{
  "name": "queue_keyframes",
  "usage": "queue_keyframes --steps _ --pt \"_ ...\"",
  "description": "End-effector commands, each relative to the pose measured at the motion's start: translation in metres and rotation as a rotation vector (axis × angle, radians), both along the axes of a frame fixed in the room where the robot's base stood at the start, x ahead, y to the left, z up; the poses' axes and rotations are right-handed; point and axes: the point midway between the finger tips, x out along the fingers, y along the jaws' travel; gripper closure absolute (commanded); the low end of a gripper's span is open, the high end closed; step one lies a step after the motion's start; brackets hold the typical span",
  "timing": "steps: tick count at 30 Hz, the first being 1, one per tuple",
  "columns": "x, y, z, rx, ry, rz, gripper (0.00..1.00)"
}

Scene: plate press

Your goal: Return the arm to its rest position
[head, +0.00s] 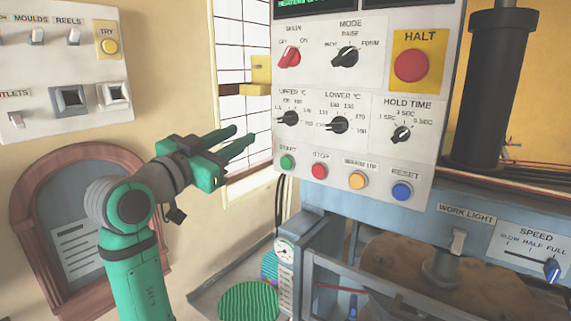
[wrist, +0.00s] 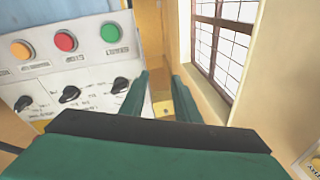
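My green gripper (head: 243,135) is raised in the left middle of the head view, in front of the window and left of the press's control panel (head: 372,178). Its two fingers point right and stand apart with nothing between them. It touches neither the panel nor the window. In the wrist view the gripper (wrist: 160,76) also shows two parted, empty fingers. The green START button (wrist: 112,32) and red STOP button (wrist: 65,42) lie to their left there. The button row and knobs appear upside down in that view.
A wall panel (head: 60,75) with switches hangs at the upper left. A wood-framed arched board (head: 80,220) is behind my arm. The barred window (head: 240,90) is beyond the fingers. The blue press frame (head: 420,205) fills the lower right. A green ribbed disc (head: 248,302) lies low.

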Motion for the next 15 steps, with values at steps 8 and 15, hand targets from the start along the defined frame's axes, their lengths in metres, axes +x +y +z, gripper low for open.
queue_keyframes --steps 8,15 --pt "0.031 0.002 -0.122 -0.177 0.07 0.077 0.71" --pt "0.034 -0.003 -0.225 -0.294 0.128 0.155 0.71"
